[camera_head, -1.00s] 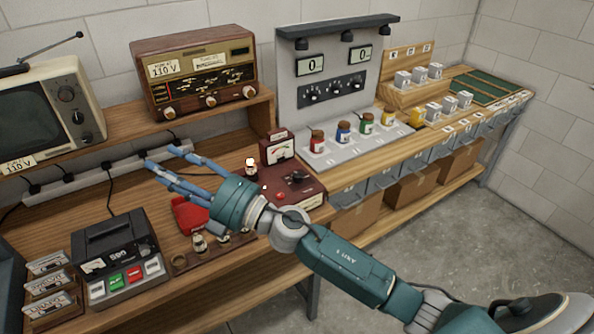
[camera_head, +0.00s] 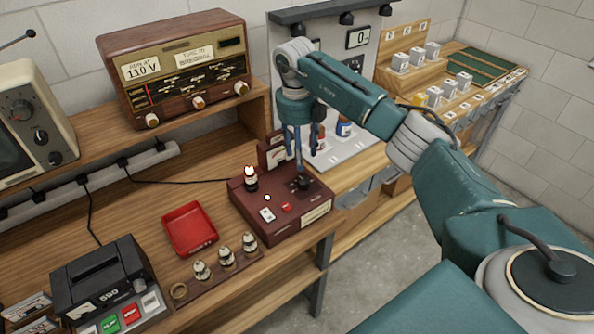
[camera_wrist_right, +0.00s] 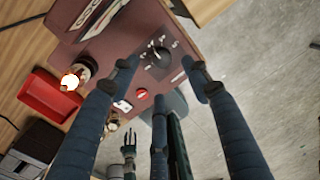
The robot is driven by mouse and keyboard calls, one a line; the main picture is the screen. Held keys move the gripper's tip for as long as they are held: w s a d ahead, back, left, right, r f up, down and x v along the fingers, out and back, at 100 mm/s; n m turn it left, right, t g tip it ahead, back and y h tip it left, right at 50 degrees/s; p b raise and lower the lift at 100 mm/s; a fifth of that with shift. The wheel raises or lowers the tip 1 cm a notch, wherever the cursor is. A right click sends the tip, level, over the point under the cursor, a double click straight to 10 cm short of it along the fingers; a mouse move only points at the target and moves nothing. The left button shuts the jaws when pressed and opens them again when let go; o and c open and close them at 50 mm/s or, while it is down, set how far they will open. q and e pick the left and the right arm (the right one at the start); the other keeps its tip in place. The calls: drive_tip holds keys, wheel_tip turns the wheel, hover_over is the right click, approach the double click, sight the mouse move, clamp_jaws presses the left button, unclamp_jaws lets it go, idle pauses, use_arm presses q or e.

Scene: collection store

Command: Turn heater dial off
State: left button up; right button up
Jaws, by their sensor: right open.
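The heater dial (camera_head: 303,183) is a small black knob on the top of a dark red tester box (camera_head: 250,217). In the right wrist view the dial (camera_wrist_right: 157,52) has a pale pointer and marks around it that I cannot read. My right gripper (camera_head: 298,165) points down just over the dial, its fingers apart and empty. In the wrist view the right fingers (camera_wrist_right: 159,70) stand around the dial; contact is not clear. A glowing tube (camera_head: 250,180) stands in the box. My left gripper (camera_wrist_right: 129,149) shows small at the bottom of the wrist view, fingers apart.
A red switch (camera_head: 286,207), a white switch (camera_head: 267,214) and a meter (camera_head: 273,155) are close to the dial. A red tray (camera_head: 190,228) and a rack of tubes (camera_head: 216,270) lie to the left. A radio (camera_head: 180,65) stands on the shelf behind.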

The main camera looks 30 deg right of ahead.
drive_tip(key=p, duration=0.2)
hover_over(303, 180)
drive_tip(key=f, duration=0.4)
drive_tip(key=shift+s+a+f, duration=0.15)
drive_tip(key=shift+s, duration=0.1)
drive_tip(key=f, duration=0.3)
drive_tip(key=shift+w+f+p, duration=0.1)
drive_tip(key=shift+w+p, duration=0.25)
drive_tip(key=shift+w, duration=0.05)
drive_tip(key=shift+f, duration=0.95)
drive_tip(key=c, duration=1.1)
use_arm(q)
drive_tip(key=shift+g, duration=0.3)
drive_tip(key=s+r, duration=0.2)
drive_tip(key=s, duration=0.1)
drive_tip(key=s+r, duration=0.1)
drive_tip(key=shift+s, duration=0.3)
